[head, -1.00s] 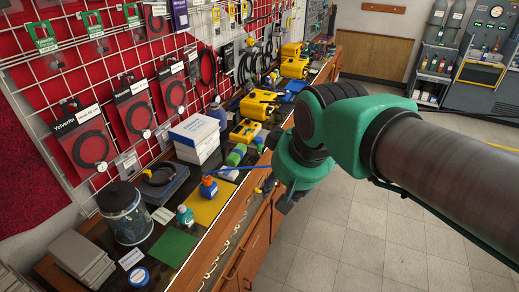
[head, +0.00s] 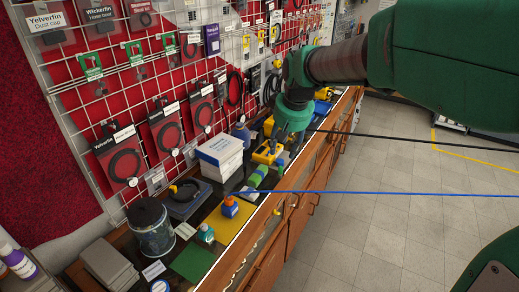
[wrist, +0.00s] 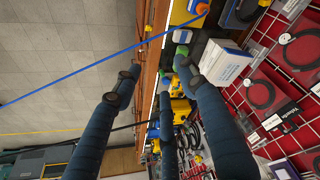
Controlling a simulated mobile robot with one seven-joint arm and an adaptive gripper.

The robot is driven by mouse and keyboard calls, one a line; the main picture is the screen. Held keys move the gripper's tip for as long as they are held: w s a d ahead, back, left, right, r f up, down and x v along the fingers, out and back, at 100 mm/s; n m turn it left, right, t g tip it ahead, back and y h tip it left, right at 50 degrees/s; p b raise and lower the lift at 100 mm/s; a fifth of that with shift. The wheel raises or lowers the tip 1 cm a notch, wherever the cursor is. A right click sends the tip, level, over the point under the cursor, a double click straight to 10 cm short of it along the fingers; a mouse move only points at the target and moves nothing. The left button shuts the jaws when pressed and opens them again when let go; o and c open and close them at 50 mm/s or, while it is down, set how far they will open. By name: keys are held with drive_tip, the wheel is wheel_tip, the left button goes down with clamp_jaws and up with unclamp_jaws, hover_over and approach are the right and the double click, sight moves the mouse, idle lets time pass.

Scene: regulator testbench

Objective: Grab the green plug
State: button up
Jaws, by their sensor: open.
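A small bright green piece (head: 258,176) lies near the front edge of the cluttered counter, in front of the white boxes. It looks like the green plug, but it is too small to be sure. In the wrist view a green piece (wrist: 181,50) shows beyond my fingertips, partly hidden by them. My gripper (wrist: 163,76) is open and empty, its dark blue fingers spread apart. In the head view my gripper (head: 284,142) hangs over the counter, beside the yellow devices and to the far side of the green piece. Its fingertips are hard to make out there.
White boxes (head: 220,155) and a blue-and-orange bottle (head: 230,206) stand near the green piece. Yellow devices (head: 267,153) sit behind it. A thin blue line (head: 400,193) crosses the view.

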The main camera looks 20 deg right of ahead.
drive_tip(key=w+d+f+p, duration=0.2)
drive_tip(key=w+d+p, duration=0.1)
drive_tip(key=w, duration=0.7)
drive_tip(key=n+g+p, duration=0.1)
drive_tip(key=g+p, duration=0.1)
drive_tip(key=p, duration=0.7)
hover_over(280, 167)
drive_tip(key=s, duration=0.2)
wheel_tip(280, 167, down, 23)
drive_tip(key=shift+d+f, duration=0.15)
drive_tip(key=shift+w+f, duration=0.2)
drive_tip(key=shift+f, duration=1.2)
drive_tip(key=shift+w+f, duration=0.2)
drive_tip(key=shift+f, duration=1.25)
drive_tip(key=shift+w+f, duration=0.2)
drive_tip(key=shift+f, duration=1.2)
drive_tip(key=shift+f, duration=0.1)
